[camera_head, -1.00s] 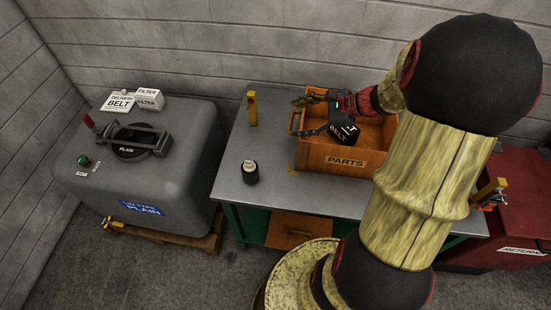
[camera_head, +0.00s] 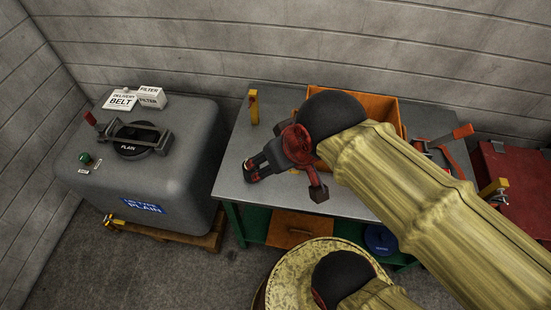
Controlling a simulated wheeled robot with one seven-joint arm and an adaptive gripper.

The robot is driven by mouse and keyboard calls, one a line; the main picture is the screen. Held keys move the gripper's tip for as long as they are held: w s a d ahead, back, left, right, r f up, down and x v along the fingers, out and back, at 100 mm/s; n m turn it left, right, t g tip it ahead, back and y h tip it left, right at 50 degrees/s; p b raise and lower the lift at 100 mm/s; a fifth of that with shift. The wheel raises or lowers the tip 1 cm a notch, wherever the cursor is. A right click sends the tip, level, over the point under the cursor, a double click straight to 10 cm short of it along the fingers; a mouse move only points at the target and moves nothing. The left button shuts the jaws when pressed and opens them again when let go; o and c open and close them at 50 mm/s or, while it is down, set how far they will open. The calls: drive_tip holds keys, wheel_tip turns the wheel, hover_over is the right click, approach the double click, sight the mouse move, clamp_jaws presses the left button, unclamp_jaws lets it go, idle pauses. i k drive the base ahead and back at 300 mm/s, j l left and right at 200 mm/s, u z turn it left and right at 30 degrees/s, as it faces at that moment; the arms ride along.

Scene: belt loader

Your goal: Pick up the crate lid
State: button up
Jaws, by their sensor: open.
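A flat orange wooden panel with a small handle, which looks like the crate lid (camera_head: 289,226), lies on the lower shelf under the table's front edge. My gripper (camera_head: 284,182) is over the front of the tabletop, up and slightly left of the panel and apart from it. Its jaws are open, with no held object visible. The orange parts crate (camera_head: 383,104) stands on the table behind my arm, which hides most of it, including its contents and front label.
The grey table (camera_head: 232,165) has a yellow post (camera_head: 253,107) at its back left. A grey lidded tank (camera_head: 185,185) stands left. A red-handled tool (camera_head: 452,135) lies at right, near a red bin (camera_head: 515,190). A blue round object (camera_head: 380,239) sits below the table.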

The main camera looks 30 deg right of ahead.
sight(287, 230)
drive_tip(key=k+j+z, duration=0.1)
drive_tip(key=k+z, duration=0.6)
drive_tip(key=z, duration=0.15)
drive_tip(key=k+l, duration=0.1)
drive_tip(key=k, duration=0.4)
